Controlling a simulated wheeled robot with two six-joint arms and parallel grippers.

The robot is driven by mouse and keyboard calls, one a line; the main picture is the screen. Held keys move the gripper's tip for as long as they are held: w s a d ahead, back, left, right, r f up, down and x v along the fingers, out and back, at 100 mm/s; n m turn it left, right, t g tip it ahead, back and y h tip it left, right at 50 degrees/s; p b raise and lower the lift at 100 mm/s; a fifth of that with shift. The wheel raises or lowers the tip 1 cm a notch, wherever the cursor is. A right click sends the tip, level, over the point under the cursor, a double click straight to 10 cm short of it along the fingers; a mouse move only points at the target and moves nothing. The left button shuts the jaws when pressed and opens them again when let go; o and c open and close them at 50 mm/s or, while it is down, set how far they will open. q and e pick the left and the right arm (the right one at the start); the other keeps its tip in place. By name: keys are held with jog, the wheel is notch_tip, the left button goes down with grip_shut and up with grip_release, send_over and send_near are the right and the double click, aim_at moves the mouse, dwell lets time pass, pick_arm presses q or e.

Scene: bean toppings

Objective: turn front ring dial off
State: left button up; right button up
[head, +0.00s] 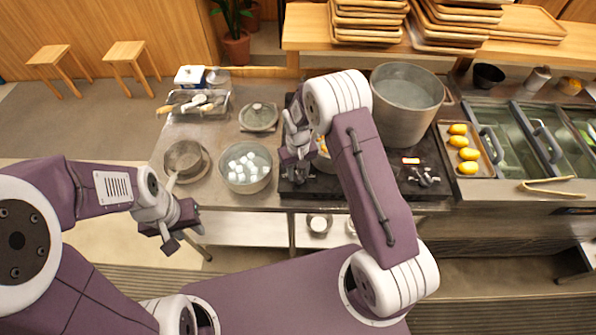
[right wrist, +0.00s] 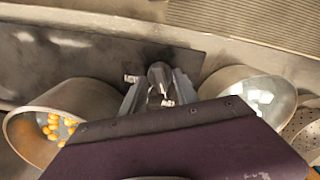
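A metal ring dial (right wrist: 159,76) shows in the right wrist view on the dark cooktop panel, near the counter's front edge. My right gripper (right wrist: 155,95) is over it, with one finger on each side of the dial; the fingers stand apart, and contact is not clear. In the head view my right gripper (head: 297,165) is low over the front left of the black stove (head: 290,189) and hides this dial. A second dial (head: 424,177) shows at the stove's front right. My left gripper (head: 180,236) is open and empty in front of the counter.
A pot with orange pieces (right wrist: 22,135) and a bowl with white cubes (right wrist: 285,92) flank the right gripper. A large pot (head: 405,110) stands at the stove's back right. A small pot (head: 184,157) and a lidded dish (head: 258,117) are on the left counter.

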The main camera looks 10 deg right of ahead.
grip_shut()
jog(key=shift+n, duration=0.4)
jog(key=n, duration=0.3)
jog(key=shift+n, duration=0.3)
jog(key=shift+w+n+b, duration=0.1)
jog(key=shift+n+b, duration=0.3)
jog(key=shift+n, duration=1.8)
jog(key=shift+r, duration=0.1)
jog(key=shift+n, duration=0.3)
jog(key=shift+c, duration=0.3)
grip_release()
jog(key=shift+o, duration=0.3)
